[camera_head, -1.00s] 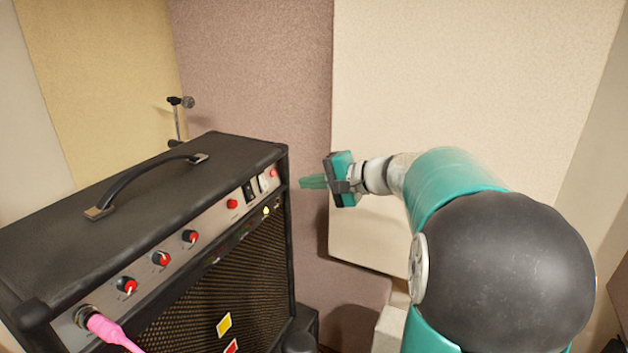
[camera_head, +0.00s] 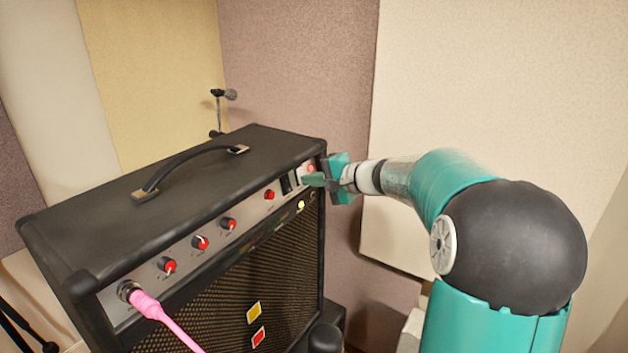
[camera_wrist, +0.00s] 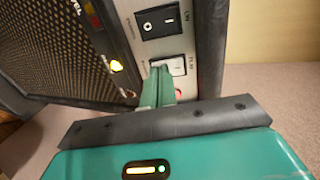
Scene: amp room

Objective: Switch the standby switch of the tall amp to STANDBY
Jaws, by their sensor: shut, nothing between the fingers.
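The tall amp (camera_head: 110,214) is black, with a silver control panel along its front top edge. At the panel's right end, the wrist view shows a black rocker switch (camera_wrist: 150,24) and, beside it, a white rocker switch (camera_wrist: 174,66) labelled PLAY on one side. The label on the white switch's other side is mostly hidden. My gripper (camera_head: 312,180) is shut and empty, reaching to the panel from the right. In the wrist view, the green fingertips (camera_wrist: 158,76) overlap the near edge of the white switch; I cannot tell whether they press it.
A red light (camera_head: 311,168) sits near the white switch. Red knobs (camera_head: 200,242) and a pink cable plug (camera_head: 145,302) line the panel's left part. A carrying handle (camera_head: 190,165) arches over the top. A microphone stand (camera_head: 219,110) stands behind. Padded walls (camera_head: 480,80) enclose the corner.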

